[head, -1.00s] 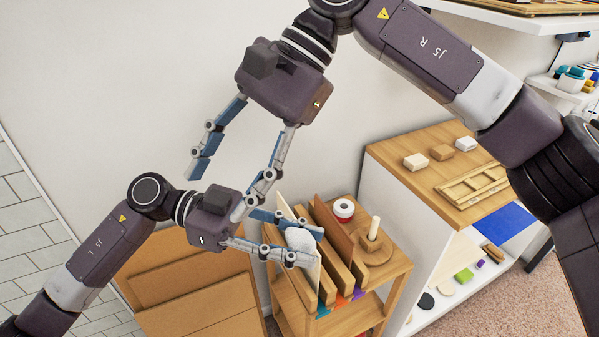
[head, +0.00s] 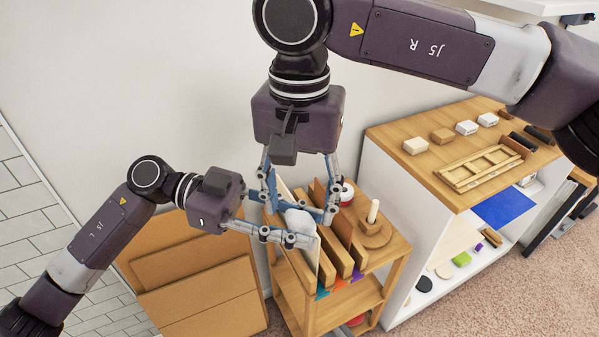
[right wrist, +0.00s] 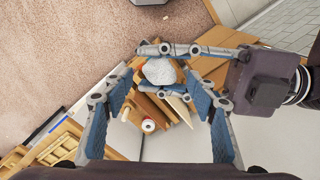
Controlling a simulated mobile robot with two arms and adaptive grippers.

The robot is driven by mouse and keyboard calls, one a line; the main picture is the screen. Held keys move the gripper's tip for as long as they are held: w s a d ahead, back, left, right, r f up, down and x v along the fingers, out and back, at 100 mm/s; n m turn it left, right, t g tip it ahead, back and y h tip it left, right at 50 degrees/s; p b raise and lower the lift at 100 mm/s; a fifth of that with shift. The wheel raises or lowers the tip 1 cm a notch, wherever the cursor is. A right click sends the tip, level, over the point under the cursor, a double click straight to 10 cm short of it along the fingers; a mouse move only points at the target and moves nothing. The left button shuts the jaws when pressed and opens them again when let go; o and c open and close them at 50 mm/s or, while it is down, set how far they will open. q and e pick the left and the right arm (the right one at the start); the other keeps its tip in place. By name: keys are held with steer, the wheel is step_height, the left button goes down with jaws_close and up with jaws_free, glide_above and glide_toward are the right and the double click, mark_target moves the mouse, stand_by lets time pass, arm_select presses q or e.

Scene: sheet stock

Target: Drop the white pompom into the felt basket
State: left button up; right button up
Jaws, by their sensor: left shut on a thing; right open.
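The white pompom (head: 299,222) is a pale, rough ball between the fingers of my left gripper (head: 312,228), above the small wooden stand. My left gripper is shut on it. My right gripper (head: 299,208) is open and comes from above, its fingers on either side of the pompom. In the right wrist view the pompom (right wrist: 160,71) lies between my left gripper's fingers, ahead of my right gripper's open fingertips (right wrist: 158,86). I cannot tell whether the right fingers touch it. No felt basket is clearly recognizable; a grey object (right wrist: 148,2) on the carpet is cut off by the top edge.
The wooden stand (head: 398,246) holds upright boards, a peg on a round base (head: 374,238) and a red-and-white roll (head: 346,193). A white cabinet (head: 385,172) with blocks and a wooden frame (head: 480,167) stands right. Cardboard sheets (head: 195,285) lean left. Carpet (head: 490,300) is open in front.

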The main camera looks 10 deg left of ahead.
mark_target(299, 214)
steer(key=shift+f, duration=1.85)
steer(key=shift+c, duration=0.5)
steer(key=c, duration=1)
arm_select(q)
steer(key=o, duration=0.8)
arm_select(e)
steer(key=shift+c, duration=0.7)
arm_select(q)
steer(key=shift+a, duration=0.1)
